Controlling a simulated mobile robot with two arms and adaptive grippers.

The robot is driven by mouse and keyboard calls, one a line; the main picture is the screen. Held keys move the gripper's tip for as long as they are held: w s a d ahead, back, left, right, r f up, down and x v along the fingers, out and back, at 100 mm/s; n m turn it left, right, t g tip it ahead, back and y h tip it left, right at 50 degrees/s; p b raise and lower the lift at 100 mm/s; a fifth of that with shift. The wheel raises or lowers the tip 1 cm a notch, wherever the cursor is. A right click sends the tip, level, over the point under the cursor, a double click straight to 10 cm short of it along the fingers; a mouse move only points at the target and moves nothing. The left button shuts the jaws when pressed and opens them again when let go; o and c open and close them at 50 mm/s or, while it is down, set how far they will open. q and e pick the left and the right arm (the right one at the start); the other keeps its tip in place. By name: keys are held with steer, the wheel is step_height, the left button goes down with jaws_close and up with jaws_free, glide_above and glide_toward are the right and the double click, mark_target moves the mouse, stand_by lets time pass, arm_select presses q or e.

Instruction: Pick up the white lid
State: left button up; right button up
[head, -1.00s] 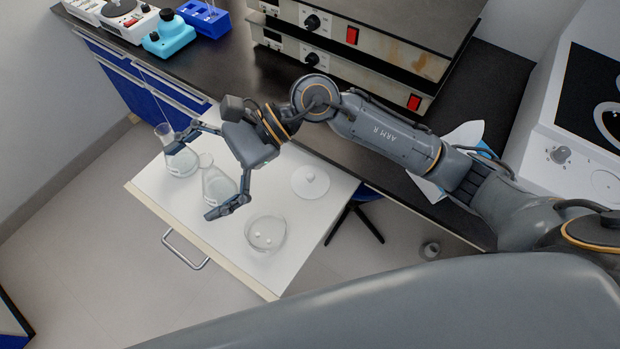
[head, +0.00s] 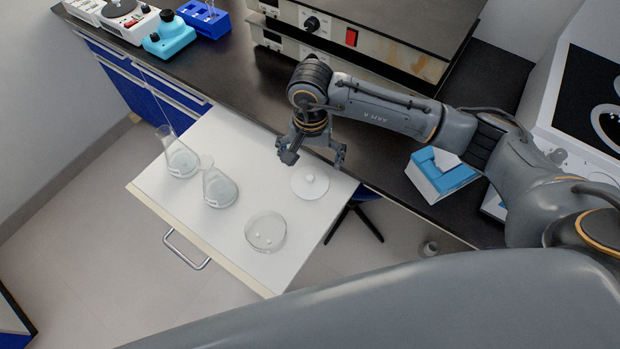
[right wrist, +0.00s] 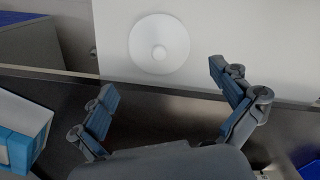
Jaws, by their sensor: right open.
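The white lid (head: 310,183) is a flat round disc with a small knob in its middle. It lies on the white drawer top, near its right corner. In the right wrist view the lid (right wrist: 159,44) shows whole, ahead of the fingers and apart from them. My right gripper (head: 314,160) is open and empty, above the back edge of the white surface, just behind the lid. In the right wrist view its two fingers (right wrist: 164,82) are spread wide with nothing between them. My left gripper is in no view.
Two glass flasks (head: 219,190) (head: 182,160) stand on the left of the white surface (head: 215,130). A glass dish (head: 266,233) with small white pieces sits at its front. A blue and white box (head: 440,175) stands on the dark bench, right of my gripper.

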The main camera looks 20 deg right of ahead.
mark_target(310, 177)
steer(key=f, duration=0.1)
steer(key=f+p, duration=0.1)
steer(key=f, duration=0.1)
steer(key=f+p, duration=0.1)
steer(key=f, duration=0.1)
steer(key=shift+s+a+f, duration=0.25)
steer(key=shift+s, duration=0.1)
steer(key=shift+f, duration=0.25)
steer(key=c, duration=1.3)
steer(key=shift+s, duration=0.1)
jaws_close()
